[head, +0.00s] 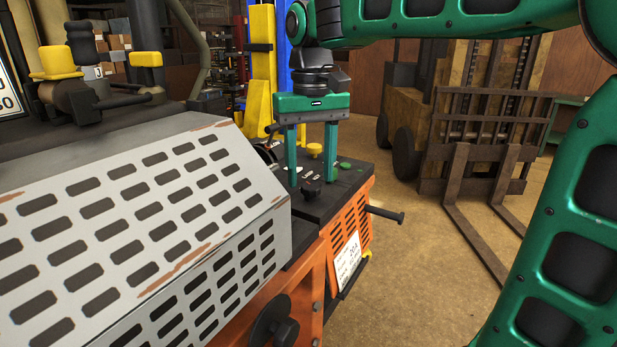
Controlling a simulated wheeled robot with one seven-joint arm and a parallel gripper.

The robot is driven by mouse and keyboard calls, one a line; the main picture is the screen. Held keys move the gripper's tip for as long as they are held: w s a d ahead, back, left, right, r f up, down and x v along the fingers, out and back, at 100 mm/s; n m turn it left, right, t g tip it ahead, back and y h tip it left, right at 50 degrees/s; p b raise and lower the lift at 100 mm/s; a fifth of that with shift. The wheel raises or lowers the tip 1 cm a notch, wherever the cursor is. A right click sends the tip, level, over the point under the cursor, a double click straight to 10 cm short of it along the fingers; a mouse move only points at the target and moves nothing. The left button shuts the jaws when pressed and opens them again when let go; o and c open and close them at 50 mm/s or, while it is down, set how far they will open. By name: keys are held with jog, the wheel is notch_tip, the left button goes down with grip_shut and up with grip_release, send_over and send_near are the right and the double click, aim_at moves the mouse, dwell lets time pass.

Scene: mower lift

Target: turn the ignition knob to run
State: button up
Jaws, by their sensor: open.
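The dark control panel (337,194) sits on top of the orange machine, in the middle of the head view. A black knob (311,189) stands on it and looks like the ignition knob; its label and setting are too small to read. My green gripper (311,181) points down over the panel with its two fingers apart. In the picture the knob shows between and slightly below the fingertips. I cannot tell their exact height or depth relative to it. The gripper is open, with nothing seen held.
A yellow knob (314,149) and a green button (345,166) are also on the panel. A black-tipped bar (386,214) sticks out at the right. A perforated grey cover (150,210) fills the left. A rusty forklift (480,130) stands behind; floor between is clear.

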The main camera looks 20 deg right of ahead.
aim_at(310, 184)
notch_tip(310, 184, up, 9)
jog(key=shift+f, duration=0.15)
jog(key=shift+w, duration=0.1)
dwell(0.4)
jog(key=s+d+f+m, duration=0.3)
jog(key=s+d+f, duration=0.6)
jog(key=s+f, duration=0.2)
jog(key=s+d+f+m, duration=0.3)
jog(key=s+d+f, duration=0.6)
jog(key=s+f, duration=0.3)
notch_tip(310, 184, down, 4)
jog(key=shift+s+r, duration=0.2)
jog(key=shift+s, duration=0.1)
